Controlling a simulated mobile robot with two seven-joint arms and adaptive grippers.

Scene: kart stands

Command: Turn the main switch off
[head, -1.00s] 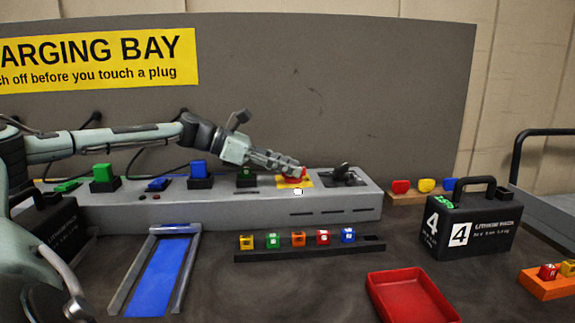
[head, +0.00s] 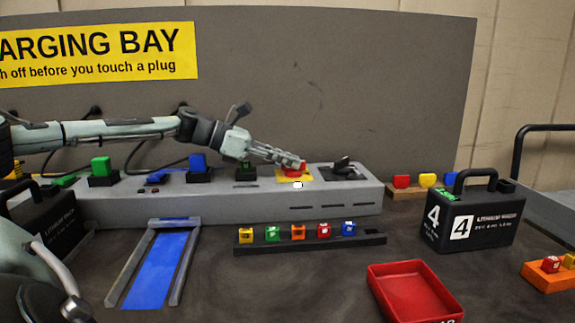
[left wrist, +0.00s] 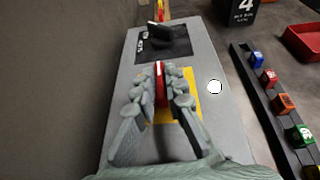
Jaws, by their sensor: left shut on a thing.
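The main switch has a red handle (head: 294,170) on a yellow plate (head: 283,180), on top of the long grey charging bench. My left gripper (head: 300,165) reaches it from the left, fingers shut on the red handle. In the left wrist view the red handle (left wrist: 160,82) stands as a thin upright strip between the two fingers, with the yellow plate (left wrist: 188,109) below. The fingers hide part of the handle in both views. My right gripper is not in view.
A black lever (head: 343,164) on a dark plate sits just right of the switch. A white round spot (head: 298,185) shows at the bench's front edge. Green and blue plugs (head: 198,162) stand left. A black battery case (head: 475,215) and red tray (head: 414,290) are at right.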

